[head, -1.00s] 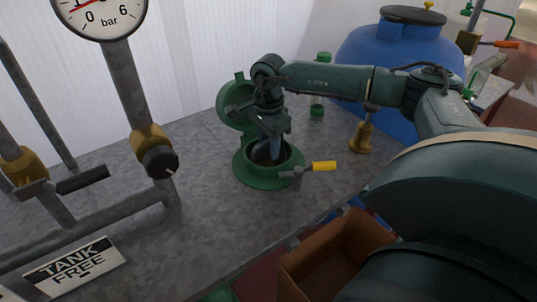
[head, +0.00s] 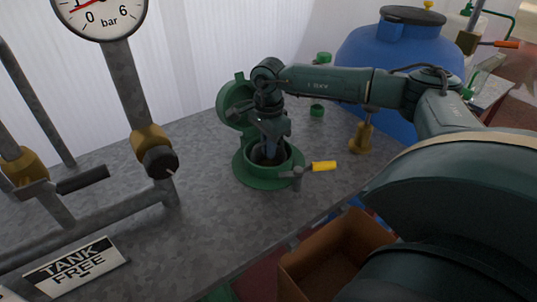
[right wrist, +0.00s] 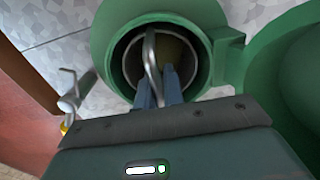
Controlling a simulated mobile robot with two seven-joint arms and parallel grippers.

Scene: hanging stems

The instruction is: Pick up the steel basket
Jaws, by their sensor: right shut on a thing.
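The green strainer housing (head: 245,172) stands on the grey bench with its round lid (head: 232,103) swung open at the back. My right gripper (head: 268,152) reaches down into its open mouth. In the right wrist view the steel basket's round rim (right wrist: 196,78) shows inside the green housing (right wrist: 103,38). Its bent wire handle (right wrist: 150,52) rises between my fingers (right wrist: 159,88), which are shut on it. The basket's body is hidden inside the housing. My left gripper is not in view.
A yellow-handled valve (head: 322,166) sticks out from the housing's right side. Brass fittings (head: 361,138) and a blue tank (head: 385,60) stand behind. An open brown box (head: 325,262) is below the bench edge. Pipes and a gauge (head: 100,12) stand left.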

